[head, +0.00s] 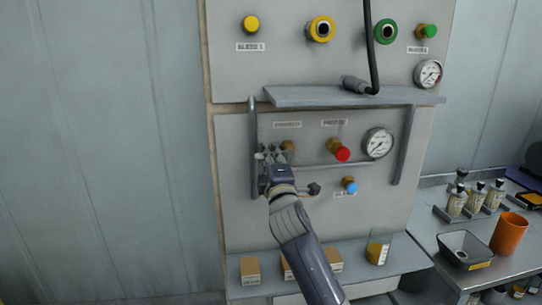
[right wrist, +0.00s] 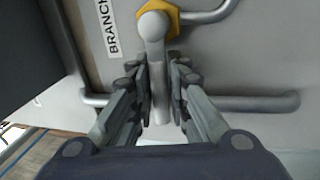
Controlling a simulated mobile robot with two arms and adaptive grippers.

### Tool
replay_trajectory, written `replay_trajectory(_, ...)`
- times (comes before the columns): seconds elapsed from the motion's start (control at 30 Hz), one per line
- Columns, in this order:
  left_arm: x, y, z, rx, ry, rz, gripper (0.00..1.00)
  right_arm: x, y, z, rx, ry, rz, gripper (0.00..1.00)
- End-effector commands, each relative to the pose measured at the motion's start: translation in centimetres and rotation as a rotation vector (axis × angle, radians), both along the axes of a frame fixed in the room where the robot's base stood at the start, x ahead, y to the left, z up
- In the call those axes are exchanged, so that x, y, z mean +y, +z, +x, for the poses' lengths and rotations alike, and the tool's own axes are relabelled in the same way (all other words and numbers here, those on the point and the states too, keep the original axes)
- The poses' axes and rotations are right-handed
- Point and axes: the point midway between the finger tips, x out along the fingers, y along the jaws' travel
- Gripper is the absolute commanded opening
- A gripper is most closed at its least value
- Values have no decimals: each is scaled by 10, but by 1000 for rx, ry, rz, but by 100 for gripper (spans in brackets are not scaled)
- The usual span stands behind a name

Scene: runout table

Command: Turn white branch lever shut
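The handle points down the picture, between my fingers. My right gripper (right wrist: 160,75) is closed around the handle, with a finger against each side. In the head view my right gripper (head: 268,158) is at the left part of the lower panel and hides the lever. A brass fitting (head: 288,146) shows just beside it. My left gripper is not in view.
A red knob (head: 342,154), a gauge (head: 378,142) and a blue knob (head: 350,186) lie to the right. Small boxes (head: 250,271) stand on the ledge below.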

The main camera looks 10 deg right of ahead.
Motion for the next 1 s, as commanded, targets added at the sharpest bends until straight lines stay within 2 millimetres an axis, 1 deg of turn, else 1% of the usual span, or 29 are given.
replay_trajectory(0.37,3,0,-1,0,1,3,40,0,0,0,-1,-1,-4,34)
replay_trajectory(0.53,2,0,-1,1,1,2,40,0,-2,-9,-2,-1,-5,34)
replay_trajectory(0.67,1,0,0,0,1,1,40,0,-5,-26,-1,0,-4,34)
replay_trajectory(1.0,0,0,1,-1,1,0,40,0,-18,-86,0,-1,-3,34)
